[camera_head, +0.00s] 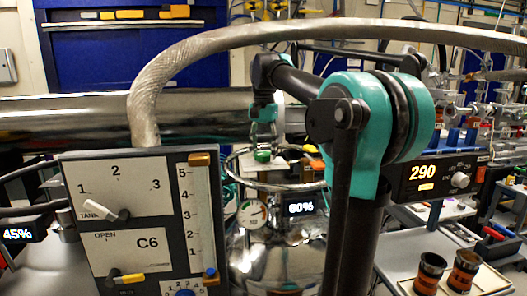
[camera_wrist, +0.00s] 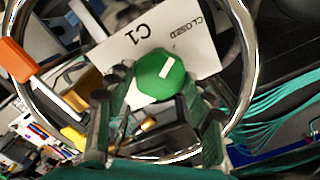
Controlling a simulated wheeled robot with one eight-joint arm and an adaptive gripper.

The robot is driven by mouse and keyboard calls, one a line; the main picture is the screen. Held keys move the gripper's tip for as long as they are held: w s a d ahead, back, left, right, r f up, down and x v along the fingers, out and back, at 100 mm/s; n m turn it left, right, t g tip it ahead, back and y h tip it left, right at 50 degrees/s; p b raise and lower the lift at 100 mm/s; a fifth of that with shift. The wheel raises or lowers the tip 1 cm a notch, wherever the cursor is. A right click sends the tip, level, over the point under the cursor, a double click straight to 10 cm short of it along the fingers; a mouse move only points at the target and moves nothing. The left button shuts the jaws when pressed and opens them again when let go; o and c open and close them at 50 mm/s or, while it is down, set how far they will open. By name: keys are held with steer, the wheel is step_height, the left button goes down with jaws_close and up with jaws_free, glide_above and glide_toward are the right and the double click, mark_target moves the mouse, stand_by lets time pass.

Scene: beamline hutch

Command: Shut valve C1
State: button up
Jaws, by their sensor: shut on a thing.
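Valve C1's round green knob (camera_wrist: 161,75) with a white mark sits against its white label plate (camera_wrist: 130,42), which reads C1 and CLOSED, in the wrist view. The white mark slants toward the word CLOSED. My gripper (camera_wrist: 160,92) is shut on the knob, with a finger on either side of it. In the head view my gripper (camera_head: 264,140) points down onto the green knob (camera_head: 262,156). The plate is mostly hidden there.
A metal ring (camera_head: 240,165) surrounds the valve. A panel marked C6 (camera_head: 140,242) stands at front left, under a thick braided hose (camera_head: 145,105). A gauge (camera_head: 252,214) and a 60% display (camera_head: 300,208) are below the valve. Two brown cups (camera_head: 430,270) stand at lower right.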

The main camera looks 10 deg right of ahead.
mark_target(264, 154)
stand_by(0.3)
steer(key=o, duration=1.2)
steer(key=shift+c, duration=0.2)
step_height(264, 154, up, 12)
